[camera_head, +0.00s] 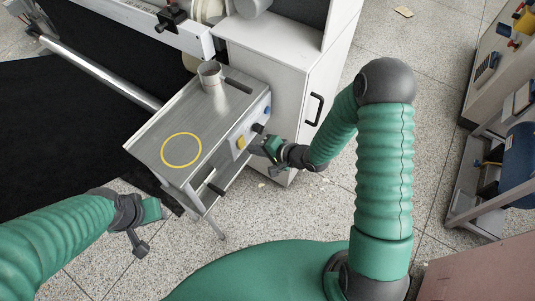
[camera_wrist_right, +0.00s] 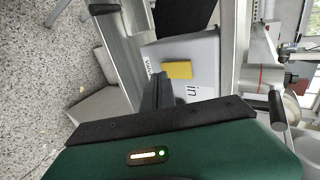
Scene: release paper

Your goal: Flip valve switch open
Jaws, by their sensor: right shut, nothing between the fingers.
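A grey control box is fixed to the front side of the metal worktable (camera_head: 205,125). In the head view it carries a yellow switch (camera_head: 241,142), with a dark knob (camera_head: 258,128) and a blue spot farther right. My right gripper (camera_head: 264,147) is shut and empty, close in front of the box. In the right wrist view the shut fingers (camera_wrist_right: 163,85) point at the box, just below and left of the yellow switch (camera_wrist_right: 178,70); contact is unclear. My left gripper (camera_head: 150,212) hangs left of the table, its jaws unclear.
A yellow ring (camera_head: 181,150) and a metal cup (camera_head: 210,76) are on the tabletop. A white cabinet (camera_head: 265,60) with a black handle stands behind right. A lower shelf has a black handle (camera_head: 216,189). A rack with machinery (camera_head: 490,170) is at far right; speckled floor lies between.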

